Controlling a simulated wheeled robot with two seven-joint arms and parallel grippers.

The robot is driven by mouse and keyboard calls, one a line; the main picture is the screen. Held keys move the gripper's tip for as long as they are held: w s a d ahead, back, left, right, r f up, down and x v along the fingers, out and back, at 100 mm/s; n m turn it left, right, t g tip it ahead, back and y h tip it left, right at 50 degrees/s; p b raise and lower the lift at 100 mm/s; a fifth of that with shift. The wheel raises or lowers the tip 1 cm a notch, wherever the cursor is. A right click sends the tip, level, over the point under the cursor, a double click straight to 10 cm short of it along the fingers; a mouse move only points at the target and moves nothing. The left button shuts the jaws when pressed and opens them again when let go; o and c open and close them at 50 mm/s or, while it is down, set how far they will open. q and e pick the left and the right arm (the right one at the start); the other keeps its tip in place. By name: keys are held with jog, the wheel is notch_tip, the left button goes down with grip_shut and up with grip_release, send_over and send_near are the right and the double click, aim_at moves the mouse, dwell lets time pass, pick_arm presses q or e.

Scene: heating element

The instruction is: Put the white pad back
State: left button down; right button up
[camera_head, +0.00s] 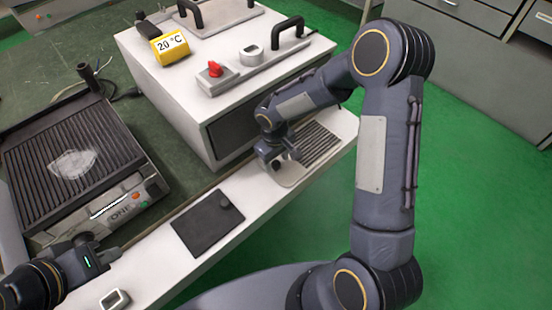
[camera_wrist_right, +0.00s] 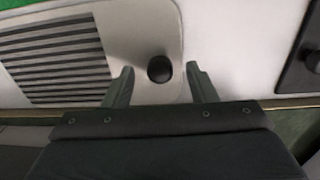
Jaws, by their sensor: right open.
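The white pad (camera_head: 287,176) lies on the white counter in front of the white box-shaped heater. It has a dark slotted area and, in the right wrist view, a pale part (camera_wrist_right: 140,25) with a round black knob (camera_wrist_right: 160,68). My right gripper (camera_head: 278,160) is over the pad's near left part. In the right wrist view its open fingers (camera_wrist_right: 158,82) are on either side of the knob, with a gap around it. My left gripper (camera_head: 105,255) is low at the left, beside the grill's front; its fingers are unclear.
A black pad (camera_head: 205,224) with a knob lies left of the white pad. The ribbed grill (camera_head: 70,160) stands at left. The heater (camera_head: 190,100) carries black handles, a red switch (camera_head: 215,69) and a yellow 20 °C display (camera_head: 170,47). A small white-rimmed device (camera_head: 115,299) sits at the bottom.

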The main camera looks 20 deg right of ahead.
notch_tip(320, 180, up, 8)
jog(key=shift+a+f+p, duration=0.1)
jog(key=shift+a+p, duration=0.05)
jog(key=shift+p, duration=0.4)
jog(key=s+d+r+m+t+y+p, duration=0.1)
jog(key=s+d+r+m+p, duration=0.15)
jog(key=s+r, duration=0.45)
jog(key=s+d+r+m+t+y+p, duration=0.1)
jog(key=s+d+r+p, duration=0.2)
jog(key=r, duration=0.7)
jog(key=s+a+r+m+t+y+p, duration=0.2)
jog(key=s+r+p, duration=0.3)
jog(key=s, duration=0.8)
jog(key=shift+a+r+t, duration=0.15)
jog(key=shift+r+t, duration=0.55)
jog(key=shift+r, duration=1)
jog(key=shift+m, duration=0.25)
